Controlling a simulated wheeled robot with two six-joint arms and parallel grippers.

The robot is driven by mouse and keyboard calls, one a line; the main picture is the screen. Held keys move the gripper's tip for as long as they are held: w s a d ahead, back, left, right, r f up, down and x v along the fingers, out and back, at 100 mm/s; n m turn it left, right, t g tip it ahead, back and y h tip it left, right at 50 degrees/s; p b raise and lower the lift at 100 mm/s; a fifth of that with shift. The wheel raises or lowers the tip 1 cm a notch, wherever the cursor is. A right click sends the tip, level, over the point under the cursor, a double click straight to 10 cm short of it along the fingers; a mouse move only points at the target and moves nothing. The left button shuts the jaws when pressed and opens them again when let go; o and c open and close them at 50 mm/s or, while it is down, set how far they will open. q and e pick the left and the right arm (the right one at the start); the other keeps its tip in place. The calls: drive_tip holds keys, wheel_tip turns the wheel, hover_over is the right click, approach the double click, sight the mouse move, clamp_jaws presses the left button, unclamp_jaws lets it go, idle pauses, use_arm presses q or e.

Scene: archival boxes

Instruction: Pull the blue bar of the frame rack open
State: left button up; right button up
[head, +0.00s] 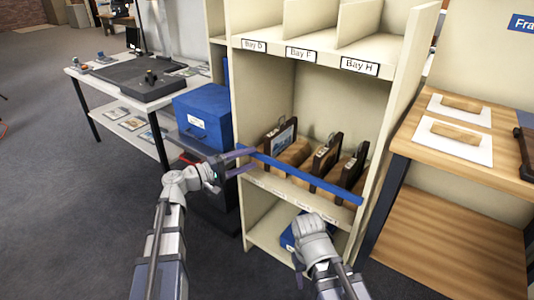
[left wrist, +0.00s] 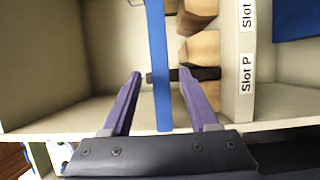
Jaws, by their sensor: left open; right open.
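The blue bar (head: 305,177) runs across the front of the middle shelf of the beige rack (head: 391,140), sloping down to the right in the head view. Framed pieces (head: 326,155) stand upright behind it. My left gripper (head: 245,160) is at the bar's left end. In the left wrist view the blue bar (left wrist: 158,45) passes between the two open fingers of my left gripper (left wrist: 160,76), with a gap on both sides. My right gripper (head: 299,258) is low in front of the bottom shelf; its fingers are partly hidden by its wrist.
A blue box (head: 204,115) stands left of the rack, close to my left arm. A white table (head: 95,88) is farther left. The floor at the left is clear.

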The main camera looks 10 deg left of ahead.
use_arm(q)
drive_tip(key=x, duration=0.7)
clamp_jaws()
idle(0.5)
idle(0.9)
